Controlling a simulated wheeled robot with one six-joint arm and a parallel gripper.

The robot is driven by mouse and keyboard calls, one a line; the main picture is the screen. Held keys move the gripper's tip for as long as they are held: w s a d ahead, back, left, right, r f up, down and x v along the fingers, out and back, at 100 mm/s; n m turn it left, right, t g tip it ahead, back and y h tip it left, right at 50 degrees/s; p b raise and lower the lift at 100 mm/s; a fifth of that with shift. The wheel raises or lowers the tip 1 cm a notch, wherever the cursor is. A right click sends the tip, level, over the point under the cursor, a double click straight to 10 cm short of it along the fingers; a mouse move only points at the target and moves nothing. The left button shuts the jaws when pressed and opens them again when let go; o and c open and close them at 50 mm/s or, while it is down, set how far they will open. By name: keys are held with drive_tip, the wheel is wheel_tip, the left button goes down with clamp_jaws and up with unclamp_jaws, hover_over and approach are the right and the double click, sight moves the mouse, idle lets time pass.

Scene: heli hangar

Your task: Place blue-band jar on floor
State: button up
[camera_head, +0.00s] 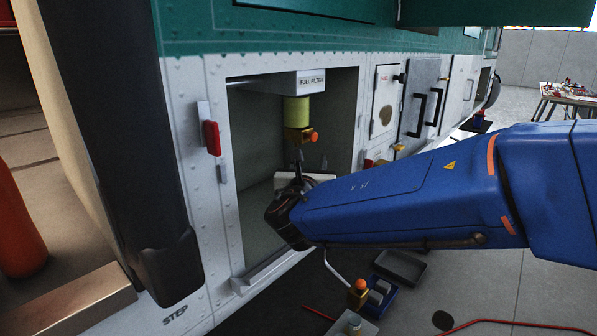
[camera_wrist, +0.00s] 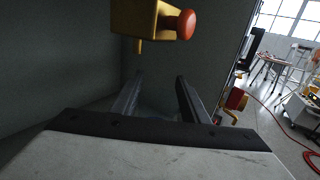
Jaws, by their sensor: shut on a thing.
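My gripper (camera_wrist: 160,92) reaches into the open recess below the fuel filter. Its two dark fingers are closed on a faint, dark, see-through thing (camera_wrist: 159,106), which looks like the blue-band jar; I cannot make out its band. In the head view my gripper (camera_head: 311,166) is inside the recess, and the arm hides most of what it holds. A yellow valve block with a red-orange knob (camera_head: 310,137) hangs just above, and it also shows in the wrist view (camera_wrist: 186,24). The grey floor (camera_head: 490,272) lies outside and below the recess.
The yellow-green filter (camera_head: 296,109) hangs under its label. The recess's lower sill (camera_head: 268,273) is raised. On the floor stand a blue bin (camera_head: 381,299), a dark tray (camera_head: 401,266) and a red hose (camera_head: 500,321). Clear floor lies right of them.

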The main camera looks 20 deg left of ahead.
drive_tip(key=shift+w+a+f, duration=0.25)
drive_tip(key=shift+a+f, duration=0.3)
drive_tip(key=shift+a, duration=0.1)
drive_tip(key=shift+w+a+f, duration=0.25)
drive_tip(key=shift+a+f, duration=0.35)
drive_tip(key=shift+w+a+f, duration=0.25)
drive_tip(key=shift+a+f, duration=0.3)
drive_tip(key=shift+a, duration=0.1)
drive_tip(key=shift+f, duration=0.2)
drive_tip(key=o, duration=1.2)
drive_tip(key=shift+r, duration=0.1)
drive_tip(key=shift+s+r, duration=0.1)
drive_tip(key=s, duration=0.4)
drive_tip(key=s+d, duration=0.1)
drive_tip(key=s, duration=0.2)
drive_tip(key=s+d, duration=0.1)
drive_tip(key=s, duration=0.3)
drive_tip(key=shift+s+d, duration=0.2)
drive_tip(key=shift+s, duration=0.1)
